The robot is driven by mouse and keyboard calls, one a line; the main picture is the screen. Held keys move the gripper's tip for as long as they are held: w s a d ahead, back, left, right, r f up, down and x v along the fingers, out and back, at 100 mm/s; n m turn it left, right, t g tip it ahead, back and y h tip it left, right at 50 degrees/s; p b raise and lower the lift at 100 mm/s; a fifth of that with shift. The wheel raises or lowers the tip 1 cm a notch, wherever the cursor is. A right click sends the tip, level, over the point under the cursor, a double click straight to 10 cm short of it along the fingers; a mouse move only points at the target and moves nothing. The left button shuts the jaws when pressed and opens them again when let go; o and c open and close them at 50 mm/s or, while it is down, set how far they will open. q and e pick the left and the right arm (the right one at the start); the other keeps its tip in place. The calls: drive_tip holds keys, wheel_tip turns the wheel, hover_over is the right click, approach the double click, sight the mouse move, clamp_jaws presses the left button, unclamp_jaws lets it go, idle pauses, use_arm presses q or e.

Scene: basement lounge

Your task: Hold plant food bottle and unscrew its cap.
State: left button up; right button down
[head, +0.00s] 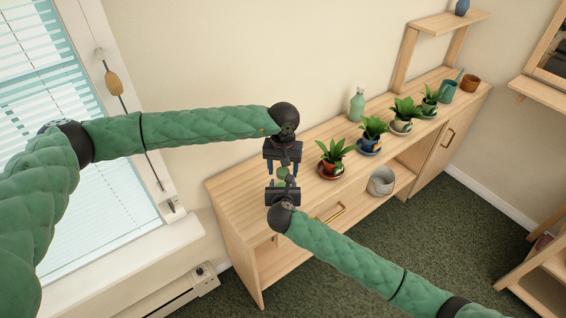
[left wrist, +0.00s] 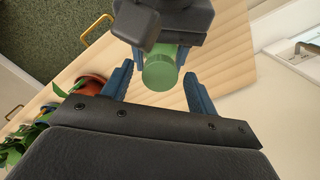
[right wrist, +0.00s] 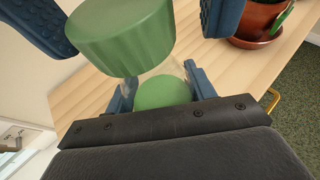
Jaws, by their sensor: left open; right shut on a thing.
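The plant food bottle (right wrist: 171,70) is a small clear bottle with green contents and a wide ribbed green cap (right wrist: 122,32). It is held above the left end of the wooden cabinet. My right gripper (head: 283,184) is shut on its body. The bottle (head: 282,172) is small and partly hidden in the head view. My left gripper (head: 282,168) faces it from the opposite side and is open. In the left wrist view its blue fingers stand on either side of the cap (left wrist: 160,73), with gaps visible; the right wrist view also shows these fingers flanking the cap.
The wooden cabinet (head: 240,188) carries several potted plants, the nearest in a terracotta pot (head: 331,168). Behind them stand a green bottle (head: 357,104) and a watering can (head: 448,92). A window (head: 40,100) is at left. The cabinet top's left end is clear.

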use_arm(q)
drive_tip(key=c, duration=1.1)
drive_tip(key=shift+o, duration=0.2)
